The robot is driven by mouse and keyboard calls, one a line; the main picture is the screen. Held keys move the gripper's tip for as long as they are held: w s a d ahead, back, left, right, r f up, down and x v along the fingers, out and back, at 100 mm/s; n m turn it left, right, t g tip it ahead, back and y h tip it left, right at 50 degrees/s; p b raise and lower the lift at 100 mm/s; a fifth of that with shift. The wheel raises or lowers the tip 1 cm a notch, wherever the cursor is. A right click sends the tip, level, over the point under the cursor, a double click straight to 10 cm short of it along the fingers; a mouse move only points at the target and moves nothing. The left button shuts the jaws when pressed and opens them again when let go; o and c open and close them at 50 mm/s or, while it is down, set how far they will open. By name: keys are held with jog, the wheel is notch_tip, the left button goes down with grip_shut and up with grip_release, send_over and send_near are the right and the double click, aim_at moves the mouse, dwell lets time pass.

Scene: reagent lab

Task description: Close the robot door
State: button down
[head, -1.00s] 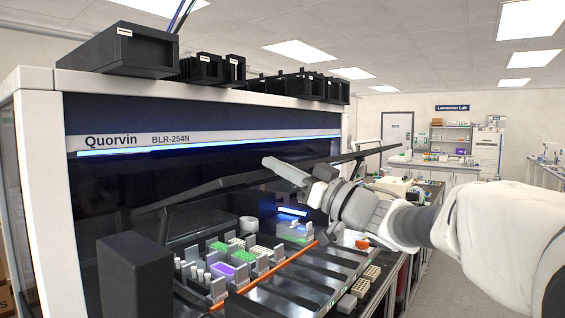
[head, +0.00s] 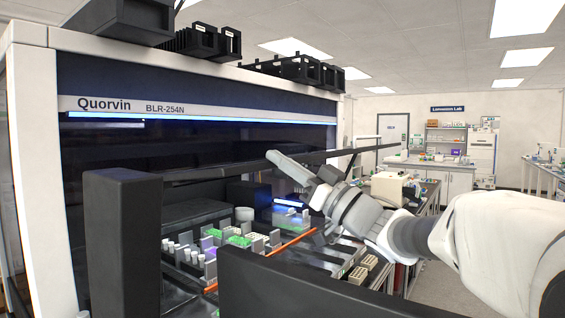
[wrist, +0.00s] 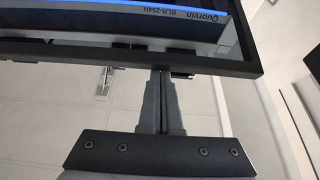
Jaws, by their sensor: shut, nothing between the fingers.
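The robot door is the dark glazed front panel of the Quorvin machine (head: 110,104). It stands raised and tilted outward, its long black lower edge (head: 225,170) sticking out above the deck. My gripper (head: 271,156) is shut and empty, its fingertips at this edge near the middle in the head view. In the wrist view, the shut fingers (wrist: 162,74) reach the dark door frame (wrist: 110,59) and overlap it. Whether they touch it or are just apart I cannot tell.
The open deck below holds racks with green and purple plates (head: 238,241) and tubes. A black upright block (head: 122,240) and a dark panel (head: 310,295) stand in the near foreground. Black boxes (head: 125,20) sit on top. The aisle floor at right is clear.

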notch_tip(320, 180, down, 3)
jog(key=shift+s+d+b, duration=0.1)
jog(key=shift+b, duration=0.6)
jog(key=s+d+r+p, duration=0.1)
jog(key=s+d+r, duration=0.2)
jog(key=d+r, duration=0.8)
jog(key=shift+d, duration=0.2)
